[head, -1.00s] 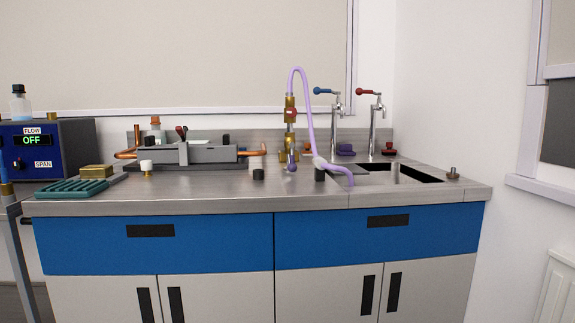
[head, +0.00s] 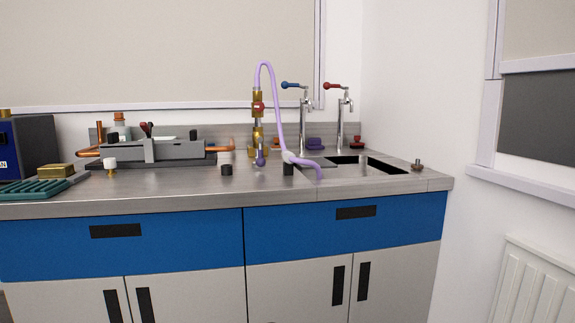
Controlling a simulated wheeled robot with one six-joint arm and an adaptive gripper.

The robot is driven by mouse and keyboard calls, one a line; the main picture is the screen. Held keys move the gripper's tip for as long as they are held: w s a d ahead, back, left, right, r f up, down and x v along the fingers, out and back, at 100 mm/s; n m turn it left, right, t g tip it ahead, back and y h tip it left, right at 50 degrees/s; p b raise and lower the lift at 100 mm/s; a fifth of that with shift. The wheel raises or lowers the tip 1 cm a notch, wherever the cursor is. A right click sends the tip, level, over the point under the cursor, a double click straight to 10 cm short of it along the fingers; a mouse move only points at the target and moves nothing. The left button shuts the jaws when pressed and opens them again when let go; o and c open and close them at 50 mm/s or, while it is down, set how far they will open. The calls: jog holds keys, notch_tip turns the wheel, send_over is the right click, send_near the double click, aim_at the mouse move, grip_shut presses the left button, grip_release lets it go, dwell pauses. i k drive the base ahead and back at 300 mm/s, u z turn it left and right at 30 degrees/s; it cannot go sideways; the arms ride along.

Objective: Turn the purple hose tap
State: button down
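A purple hose (head: 275,100) arches from the top of a brass fitting (head: 257,103) on the steel worktop and runs down to the right, ending at the sink's left edge. The fitting has a red part in its middle. A small purple knob-like part (head: 261,159) sits low at the front of the brass base; I cannot tell whether it is the tap's handle or how it is turned. My gripper is not in view.
A sink (head: 370,164) with a blue-handled tap (head: 303,112) and a red-handled tap (head: 341,115) lies to the right. A grey burner apparatus (head: 152,151) and a green rack (head: 36,188) stand to the left. A radiator (head: 535,290) is at lower right.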

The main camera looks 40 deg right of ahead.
aim_at(261, 161)
jog(key=z, duration=0.35)
jog(key=k, duration=1.05)
jog(key=z, duration=1.5)
jog(key=i, duration=0.7)
jog(key=u, duration=0.55)
jog(key=i, duration=0.55)
jog(key=u, duration=0.6)
